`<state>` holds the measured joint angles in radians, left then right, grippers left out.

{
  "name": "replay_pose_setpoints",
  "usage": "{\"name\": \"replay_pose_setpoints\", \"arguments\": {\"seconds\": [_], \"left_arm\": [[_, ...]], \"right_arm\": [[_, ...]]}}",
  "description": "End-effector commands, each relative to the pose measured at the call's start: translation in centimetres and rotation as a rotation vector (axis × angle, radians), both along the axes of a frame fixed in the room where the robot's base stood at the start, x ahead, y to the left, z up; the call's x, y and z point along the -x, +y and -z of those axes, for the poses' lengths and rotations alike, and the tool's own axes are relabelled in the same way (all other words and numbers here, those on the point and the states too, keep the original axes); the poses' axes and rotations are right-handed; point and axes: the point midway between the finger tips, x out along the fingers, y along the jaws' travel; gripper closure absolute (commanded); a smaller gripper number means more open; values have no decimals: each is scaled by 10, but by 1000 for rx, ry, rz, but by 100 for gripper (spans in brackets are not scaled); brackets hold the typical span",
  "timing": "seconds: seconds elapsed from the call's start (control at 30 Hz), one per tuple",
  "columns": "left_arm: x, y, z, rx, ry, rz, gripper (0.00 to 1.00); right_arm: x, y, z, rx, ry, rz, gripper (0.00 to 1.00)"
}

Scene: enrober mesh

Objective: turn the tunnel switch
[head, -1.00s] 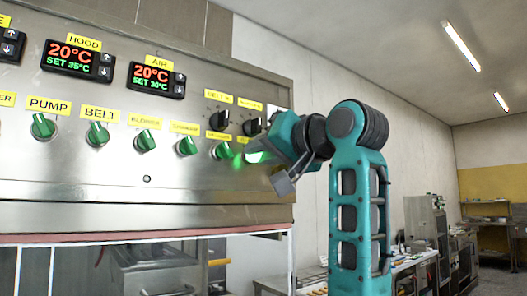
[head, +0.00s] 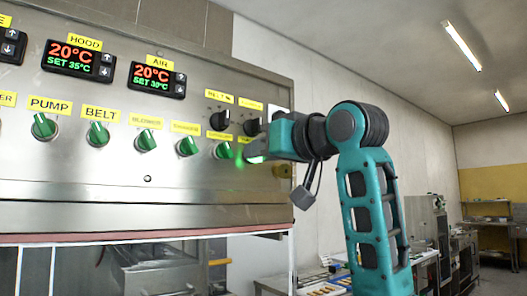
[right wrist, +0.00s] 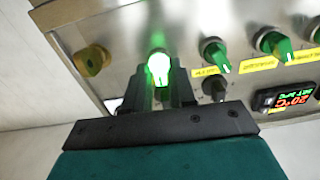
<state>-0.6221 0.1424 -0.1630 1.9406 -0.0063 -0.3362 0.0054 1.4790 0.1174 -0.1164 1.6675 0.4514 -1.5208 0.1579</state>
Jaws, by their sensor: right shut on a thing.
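The tunnel switch, by its place, is the last green knob in the lower row of a steel control panel; its label is mostly hidden in the head view. It glows bright green in the right wrist view (right wrist: 158,68). My right gripper (right wrist: 160,84) is shut on this lit knob, with its dark fingers on either side. In the head view my right gripper (head: 257,157) reaches the panel from the right and hides most of the knob. The knob's exact angle cannot be told. My left gripper is not in view.
Green knobs labelled PUMP (head: 43,127) and BELT (head: 97,134), and several others, line the row. A black knob (head: 252,127) sits just above my gripper. A brass-coloured round fitting (right wrist: 92,60) is beside the lit knob. Open room lies right of the panel (head: 150,212).

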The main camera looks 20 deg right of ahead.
Motion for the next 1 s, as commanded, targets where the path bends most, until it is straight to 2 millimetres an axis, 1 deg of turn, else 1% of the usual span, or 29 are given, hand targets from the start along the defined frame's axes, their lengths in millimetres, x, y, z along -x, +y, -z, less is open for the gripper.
{"name": "replay_pose_setpoints", "arguments": {"seconds": [0.2,0.5,0.7,1.0], "left_arm": [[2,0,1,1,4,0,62],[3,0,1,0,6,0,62],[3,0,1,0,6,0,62],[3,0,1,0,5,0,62]], "right_arm": [[1,-1,-1,193,-73,4,100],[1,0,-1,403,-150,3,100],[2,1,-1,491,-183,2,100],[2,2,-1,543,-202,0,100]]}}
